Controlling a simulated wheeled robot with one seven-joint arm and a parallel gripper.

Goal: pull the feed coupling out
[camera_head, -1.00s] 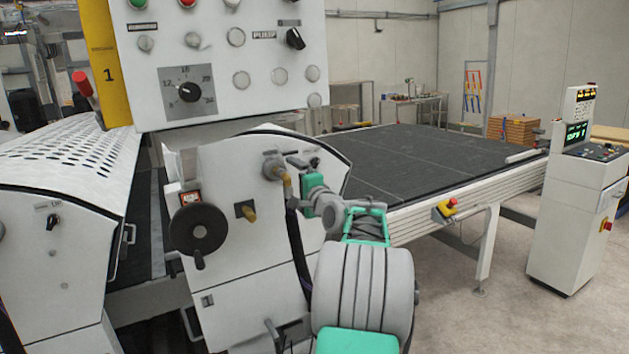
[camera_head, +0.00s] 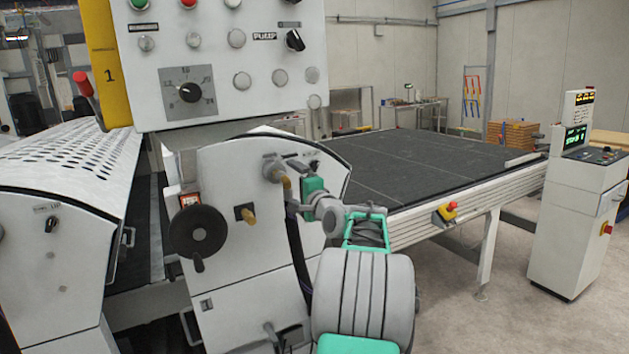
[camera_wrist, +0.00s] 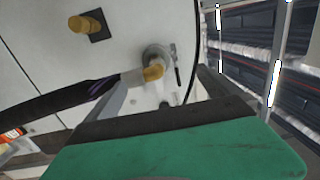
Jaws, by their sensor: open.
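The feed coupling (camera_head: 272,168) is a grey round fitting on the white machine end panel, with a brass-coloured elbow and a dark hose hanging from it. In the wrist view the coupling (camera_wrist: 156,56) sits against the panel with a small dark lever at its right; its yellow elbow joins a pale sleeve and the black hose (camera_wrist: 62,99). My gripper (camera_head: 296,174) is at the coupling's right side in the head view. In the wrist view my open gripper (camera_wrist: 165,84) has a finger on each side of the elbow's line. I cannot tell any contact.
A black handwheel (camera_head: 198,231) and a second brass fitting (camera_head: 246,213) are left of the coupling on the panel. The control box (camera_head: 233,60) overhangs above. A dark conveyor table (camera_head: 430,165) extends behind my arm. A control console (camera_head: 575,215) stands at right.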

